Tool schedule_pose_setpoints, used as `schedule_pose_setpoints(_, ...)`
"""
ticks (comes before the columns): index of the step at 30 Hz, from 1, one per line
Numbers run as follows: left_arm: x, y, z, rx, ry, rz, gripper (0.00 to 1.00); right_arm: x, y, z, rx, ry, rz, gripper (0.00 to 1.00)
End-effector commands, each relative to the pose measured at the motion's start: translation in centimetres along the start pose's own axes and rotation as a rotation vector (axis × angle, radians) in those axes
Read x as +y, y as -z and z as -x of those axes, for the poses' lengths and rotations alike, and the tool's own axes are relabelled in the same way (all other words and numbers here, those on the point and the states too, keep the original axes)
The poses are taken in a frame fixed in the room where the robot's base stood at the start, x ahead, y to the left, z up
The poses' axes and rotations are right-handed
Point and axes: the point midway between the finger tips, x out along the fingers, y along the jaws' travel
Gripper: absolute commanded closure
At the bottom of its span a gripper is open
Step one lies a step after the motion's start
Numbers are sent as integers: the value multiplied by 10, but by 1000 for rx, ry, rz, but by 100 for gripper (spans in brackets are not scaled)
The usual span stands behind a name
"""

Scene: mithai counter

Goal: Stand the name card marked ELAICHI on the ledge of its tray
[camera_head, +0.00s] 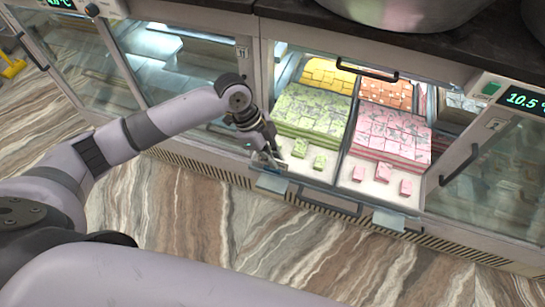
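My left gripper (268,158) points down at the front left corner of a tray of green sweets (311,115). Its fingers are small and partly hidden, so I cannot tell whether they are open or hold anything. A small flat grey ledge (272,183) juts out at the front just below the gripper. A similar ledge (389,220) juts out before the tray of pink sweets (394,135). I cannot make out a card marked ELAICHI or any lettering by the trays. My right gripper is not in view.
The trays lie in an open bay of the glass-fronted counter. Yellow sweets (328,75) and orange sweets (386,91) lie behind. A dark handle (367,72) crosses above. A glass door with a handle (459,165) stands at right. The striped floor (300,250) in front is clear.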

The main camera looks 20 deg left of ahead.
Motion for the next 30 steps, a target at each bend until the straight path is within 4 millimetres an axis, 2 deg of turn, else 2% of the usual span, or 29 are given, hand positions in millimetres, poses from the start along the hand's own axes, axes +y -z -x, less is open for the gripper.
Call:
schedule_pose_setpoints(5, 0, -6, -16, 0, 1, 1, 100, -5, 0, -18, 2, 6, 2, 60)
schedule_pose_setpoints(20, 0, -24, -56, -1, 2, 1, 100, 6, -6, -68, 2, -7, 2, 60)
schedule_pose_setpoints(30, 0, -30, -74, 1, 1, 1, 100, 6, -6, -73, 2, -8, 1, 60)
